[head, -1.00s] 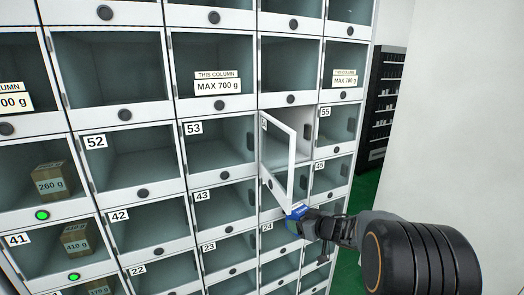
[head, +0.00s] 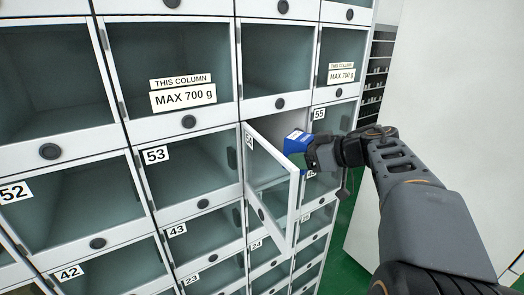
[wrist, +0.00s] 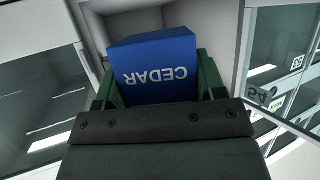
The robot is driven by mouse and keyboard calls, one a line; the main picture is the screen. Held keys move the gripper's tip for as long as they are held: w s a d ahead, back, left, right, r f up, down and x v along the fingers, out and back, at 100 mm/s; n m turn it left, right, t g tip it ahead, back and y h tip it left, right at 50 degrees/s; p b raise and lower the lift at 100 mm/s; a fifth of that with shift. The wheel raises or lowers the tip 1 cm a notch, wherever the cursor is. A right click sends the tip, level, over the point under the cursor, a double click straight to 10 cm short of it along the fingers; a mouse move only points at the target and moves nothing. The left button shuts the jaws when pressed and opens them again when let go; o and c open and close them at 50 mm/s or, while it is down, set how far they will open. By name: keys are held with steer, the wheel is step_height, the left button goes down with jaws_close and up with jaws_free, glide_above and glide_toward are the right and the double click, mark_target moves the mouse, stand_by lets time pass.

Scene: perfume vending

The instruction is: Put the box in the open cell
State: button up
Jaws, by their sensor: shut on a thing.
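The blue box (head: 296,142) is held in my gripper (head: 309,150), which is shut on it. In the wrist view the box (wrist: 157,68) shows the word CEDAR upside down, between the gripper's green fingers (wrist: 155,90). The open cell (head: 276,128) is cell 54, with its glass door (head: 270,182) swung outward. The box is at the cell's mouth, on the right of the open door. In the wrist view the pale cell interior (wrist: 150,18) lies beyond the box. I cannot tell how far the box is inside.
The locker wall (head: 190,135) has rows of shut glass cells. A MAX 700 g label (head: 183,97) is on the column to the left, another (head: 341,75) on the right column. A white wall (head: 450,90) stands at the right, over green floor (head: 343,232).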

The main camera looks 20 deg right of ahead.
steer(key=w+a, duration=0.3)
steer(key=w, duration=0.1)
steer(key=w+a+p, duration=0.1)
steer(key=w+a, duration=0.3)
steer(key=shift+w+a, duration=0.15)
steer(key=shift+a, duration=0.05)
steer(key=shift+f, duration=1.75)
steer(key=shift+f, duration=0.15)
steer(key=o, duration=1)
steer(key=shift+s+d+r, duration=0.2)
steer(key=shift+d+r, duration=0.05)
steer(key=v, duration=1.1)
steer(key=shift+s+d+r, duration=0.1)
steer(key=shift+s, duration=0.05)
